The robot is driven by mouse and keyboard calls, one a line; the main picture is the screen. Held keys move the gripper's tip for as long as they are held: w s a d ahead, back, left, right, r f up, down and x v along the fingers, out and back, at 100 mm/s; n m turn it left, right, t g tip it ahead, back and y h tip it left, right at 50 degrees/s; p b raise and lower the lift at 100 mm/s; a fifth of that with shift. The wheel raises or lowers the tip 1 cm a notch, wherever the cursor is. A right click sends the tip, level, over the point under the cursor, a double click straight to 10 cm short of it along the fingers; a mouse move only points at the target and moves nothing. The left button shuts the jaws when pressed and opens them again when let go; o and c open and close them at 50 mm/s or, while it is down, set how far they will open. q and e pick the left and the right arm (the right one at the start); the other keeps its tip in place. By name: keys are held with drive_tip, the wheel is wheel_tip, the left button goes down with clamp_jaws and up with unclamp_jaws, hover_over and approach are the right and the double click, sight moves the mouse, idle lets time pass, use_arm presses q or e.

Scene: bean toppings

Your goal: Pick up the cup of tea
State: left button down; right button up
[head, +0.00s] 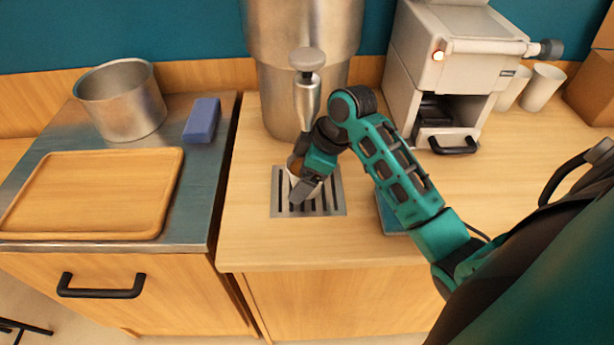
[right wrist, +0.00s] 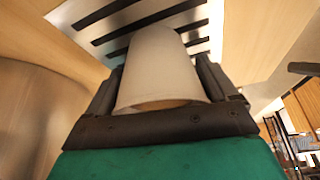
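The cup of tea (right wrist: 158,70) is a plain white cup with a brownish inside just showing at its rim in the right wrist view. In the head view a small part of the cup (head: 294,177) shows on the drip grate (head: 337,196) below the dispenser tap (head: 307,90); my gripper hides most of it. My right gripper (head: 303,182) is at the cup, with one finger on each side of it in the right wrist view (right wrist: 157,85). The fingers sit close against the cup's sides. My left gripper is in neither view.
A large metal dispenser (head: 268,50) stands behind the grate. A coffee machine (head: 412,75) and white cups (head: 541,88) are at the back right. A wooden tray (head: 95,190), metal pot (head: 122,100) and blue sponge (head: 201,120) are on the left counter.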

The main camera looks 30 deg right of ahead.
drive_tip(key=c, duration=0.5)
drive_tip(key=shift+r, duration=0.1)
